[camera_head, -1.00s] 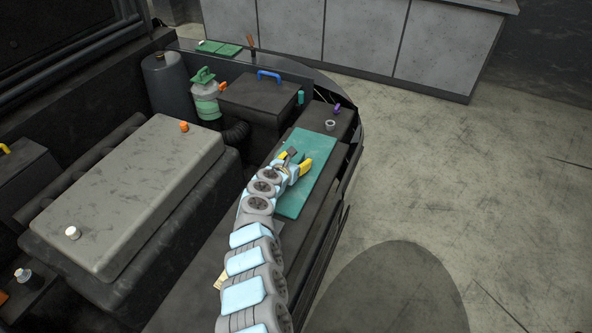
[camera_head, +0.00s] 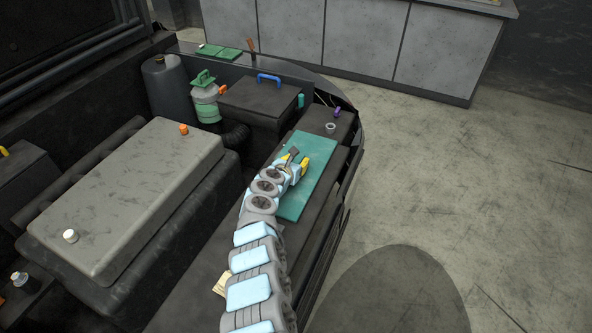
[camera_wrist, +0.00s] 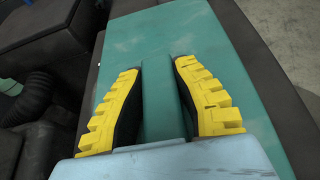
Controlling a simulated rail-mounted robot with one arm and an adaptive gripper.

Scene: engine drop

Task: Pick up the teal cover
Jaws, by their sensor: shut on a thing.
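The teal cover (camera_head: 318,158) is a flat rectangular panel on the dark ledge at the right of the engine bay. In the wrist view the cover (camera_wrist: 215,45) fills the middle, with a raised teal ridge (camera_wrist: 162,105) along it. My gripper (camera_head: 297,163) is over the cover. In the wrist view its two yellow toothed fingers (camera_wrist: 160,75) stand on either side of the ridge and are shut on it. The arm hides the cover's near left part in the head view. I cannot tell whether the cover is clear of the ledge.
A grey engine block (camera_head: 135,190) with an orange cap (camera_head: 184,129) lies to the left. A dark box with a blue handle (camera_head: 268,77) and a green-topped bottle (camera_head: 205,98) stand behind. A small grey ring (camera_head: 331,127) lies beyond the cover. Open floor is at right.

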